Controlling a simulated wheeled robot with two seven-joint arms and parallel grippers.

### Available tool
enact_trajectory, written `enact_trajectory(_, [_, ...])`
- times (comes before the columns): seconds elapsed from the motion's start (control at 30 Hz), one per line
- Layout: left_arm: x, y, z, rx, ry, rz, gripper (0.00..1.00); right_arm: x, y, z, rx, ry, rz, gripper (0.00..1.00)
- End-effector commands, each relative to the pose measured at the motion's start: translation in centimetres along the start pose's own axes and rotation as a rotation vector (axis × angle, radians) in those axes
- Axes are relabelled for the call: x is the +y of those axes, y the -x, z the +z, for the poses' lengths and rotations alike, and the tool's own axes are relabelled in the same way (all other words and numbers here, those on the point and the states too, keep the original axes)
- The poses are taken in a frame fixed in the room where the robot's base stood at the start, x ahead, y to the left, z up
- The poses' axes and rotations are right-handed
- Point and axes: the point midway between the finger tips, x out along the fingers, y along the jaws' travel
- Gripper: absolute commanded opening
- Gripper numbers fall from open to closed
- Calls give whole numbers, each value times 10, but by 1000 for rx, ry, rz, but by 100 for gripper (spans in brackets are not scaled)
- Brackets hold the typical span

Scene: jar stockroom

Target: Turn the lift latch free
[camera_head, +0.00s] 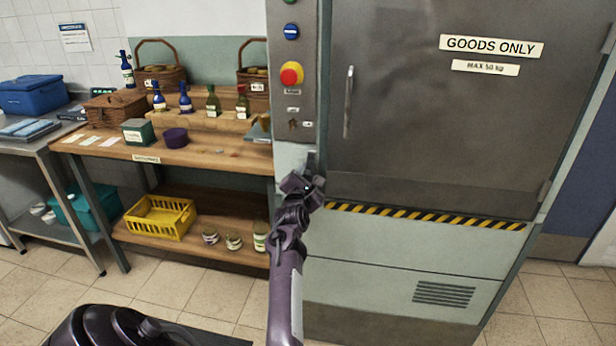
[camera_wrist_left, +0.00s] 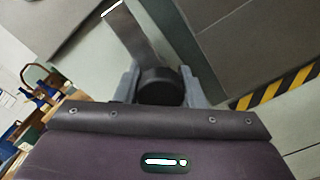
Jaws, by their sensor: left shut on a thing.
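The lift latch (camera_wrist_left: 137,38) shows in the left wrist view as a flat grey lever. It slants up and left from a dark round part (camera_wrist_left: 160,80) between my fingers. My left gripper (camera_wrist_left: 161,92) is shut on the latch, one finger on each side of the dark part. In the head view the left gripper (camera_head: 309,176) is at the lift front, below the button panel and left of the door. There the gripper mostly hides the latch. The grey lift door (camera_head: 430,120) appears closed. My right gripper is not in view.
The door's vertical handle (camera_head: 348,102) and the panel's red button (camera_head: 291,74) are above the gripper. A striped strip (camera_head: 425,215) runs below the door. A wooden bench (camera_head: 215,153) with bottles and baskets stands close on the left. Open tiled floor lies in front.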

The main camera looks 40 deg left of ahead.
Motion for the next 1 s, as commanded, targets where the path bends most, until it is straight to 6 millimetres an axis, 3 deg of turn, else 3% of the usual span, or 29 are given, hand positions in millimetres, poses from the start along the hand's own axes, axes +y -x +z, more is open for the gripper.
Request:
enact_trajectory(0.97, [-1, -1, 5, -10, 32, -3, 0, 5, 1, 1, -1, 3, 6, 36])
enact_trajectory(1.0, [0, -1, 5, -10, 32, -2, 37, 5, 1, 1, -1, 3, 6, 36])
